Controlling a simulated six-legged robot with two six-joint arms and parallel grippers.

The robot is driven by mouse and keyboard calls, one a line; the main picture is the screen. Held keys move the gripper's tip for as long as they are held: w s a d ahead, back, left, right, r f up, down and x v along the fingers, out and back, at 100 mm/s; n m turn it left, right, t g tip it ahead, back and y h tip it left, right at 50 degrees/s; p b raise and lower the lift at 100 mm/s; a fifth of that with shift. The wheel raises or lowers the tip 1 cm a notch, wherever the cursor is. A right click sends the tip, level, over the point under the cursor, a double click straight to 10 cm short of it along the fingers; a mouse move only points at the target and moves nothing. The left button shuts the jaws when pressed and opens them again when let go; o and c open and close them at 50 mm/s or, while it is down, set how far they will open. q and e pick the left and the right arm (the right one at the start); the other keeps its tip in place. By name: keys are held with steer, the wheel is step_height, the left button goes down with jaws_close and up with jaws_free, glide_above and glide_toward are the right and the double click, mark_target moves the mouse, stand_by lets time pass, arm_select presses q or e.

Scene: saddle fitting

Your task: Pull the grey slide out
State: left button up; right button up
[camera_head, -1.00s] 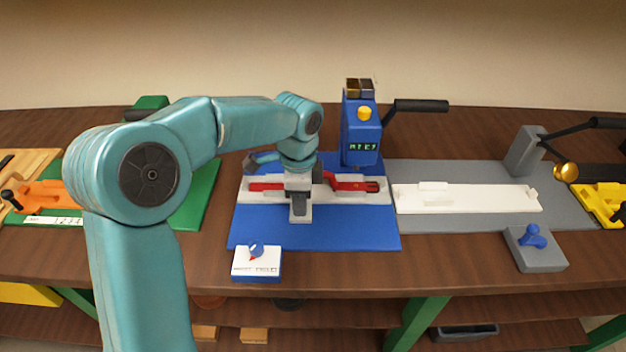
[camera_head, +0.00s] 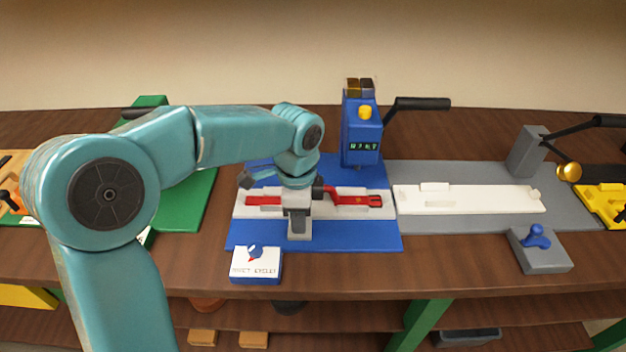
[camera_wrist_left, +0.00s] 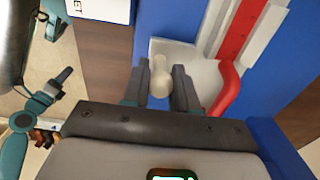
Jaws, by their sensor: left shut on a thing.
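The grey slide (camera_head: 346,209) is a long pale bar with a red part (camera_head: 349,200) on top. It lies across the blue base plate (camera_head: 350,240) in the middle of the bench. My left gripper (camera_head: 299,215) comes down over its front side, left of its middle. In the left wrist view, the jaws of my left gripper (camera_wrist_left: 160,88) are shut on a cream knob (camera_wrist_left: 159,72) at the slide's front tab. A red curved part (camera_wrist_left: 228,90) shows beside the right jaw. My arm hides part of the slide's back. My right gripper is not identifiable.
A blue press (camera_head: 361,135) with a black lever (camera_head: 421,103) stands behind the slide. A blue-and-white box with a knob (camera_head: 256,270) stands in front at the left. A grey plate with a white bar (camera_head: 480,199) lies to the right.

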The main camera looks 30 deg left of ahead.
arm_select(q)
steer(key=shift+s+d+f, duration=0.15)
steer(key=shift+s+d, duration=0.1)
steer(key=shift+s, duration=0.05)
steer(key=shift+s+d, duration=0.25)
steer(key=shift+s, duration=0.2)
steer(key=shift+s+d+b, duration=0.25)
steer(key=shift+s+b, duration=0.15)
steer(key=shift+b, duration=0.05)
steer(key=shift+s+d, duration=0.2)
steer(key=shift+s, duration=0.15)
steer(key=shift+s+d, duration=0.15)
steer(key=shift+s, duration=0.1)
steer(key=shift+s+d, duration=0.15)
steer(key=shift+s, duration=0.05)
steer(key=shift+s+d, duration=0.25)
steer(key=shift+s, duration=0.15)
steer(key=shift+s+d+b, duration=0.1)
steer(key=shift+s+b, duration=0.05)
steer(key=shift+b, duration=0.15)
steer(key=shift+o, duration=0.2)
steer(key=shift+s+f, duration=0.1)
steer(key=shift+s, duration=0.05)
steer(key=shift+o, duration=1.2)
steer(key=shift+s+d, duration=0.15)
steer(key=shift+s, duration=0.05)
